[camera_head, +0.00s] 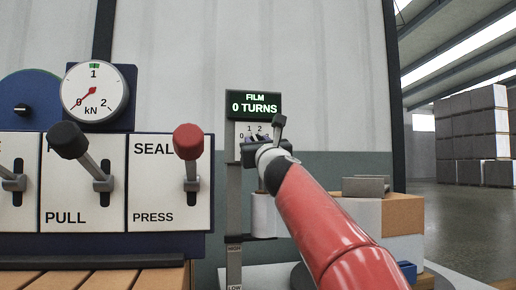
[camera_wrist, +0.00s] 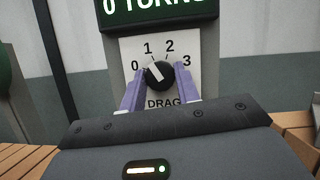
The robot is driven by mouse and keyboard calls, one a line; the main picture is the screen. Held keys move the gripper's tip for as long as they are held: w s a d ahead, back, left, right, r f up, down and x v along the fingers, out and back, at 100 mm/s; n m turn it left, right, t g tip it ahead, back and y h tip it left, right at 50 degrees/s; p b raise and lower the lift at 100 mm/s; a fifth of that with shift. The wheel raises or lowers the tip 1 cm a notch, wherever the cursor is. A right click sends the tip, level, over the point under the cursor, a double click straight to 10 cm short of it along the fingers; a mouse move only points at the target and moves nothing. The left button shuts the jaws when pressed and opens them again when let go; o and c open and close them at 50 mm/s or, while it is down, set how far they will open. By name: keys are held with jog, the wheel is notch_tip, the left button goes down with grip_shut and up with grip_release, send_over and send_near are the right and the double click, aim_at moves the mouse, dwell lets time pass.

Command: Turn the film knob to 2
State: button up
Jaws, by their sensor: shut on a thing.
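The film knob (camera_wrist: 158,75) is a round black dial with a white pointer line, on a white plate (camera_wrist: 190,50) marked 0, 1, 2, 3 and DRAG. Its pointer leans up and left, nearest the 1. My gripper (camera_wrist: 159,90) has its two purple fingers on either side of the knob and is shut on it. In the head view my gripper (camera_head: 259,143) is at the plate (camera_head: 239,130) and covers most of the dial. The green display (camera_head: 254,104) above reads FILM 0 TURNS.
To the left is a panel with a black-knobbed PULL lever (camera_head: 68,140), a red-knobbed SEAL PRESS lever (camera_head: 188,142) and a kN gauge (camera_head: 95,92). A cardboard box (camera_head: 400,215) stands right of the post, behind my arm. Stacked cartons (camera_head: 473,130) are far right.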

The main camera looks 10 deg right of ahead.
jog(key=shift+a+m+g+h+b, duration=0.15)
jog(key=shift+m+g+h, duration=0.2)
jog(key=shift+m+h, duration=1.45)
jog(key=shift+m+g+h+b, duration=0.15)
jog(key=shift+m+g+h, duration=0.3)
jog(key=shift+m, duration=2.55)
jog(key=shift+a+m+g+h+b, duration=0.1)
jog(key=shift+m+g+h+b, duration=0.1)
jog(key=shift+m+h, duration=1.65)
jog(key=shift+m+y, duration=0.6)
jog(key=shift+m, duration=0.15)
jog(key=o, duration=1)
jog(key=shift+c, duration=0.2)
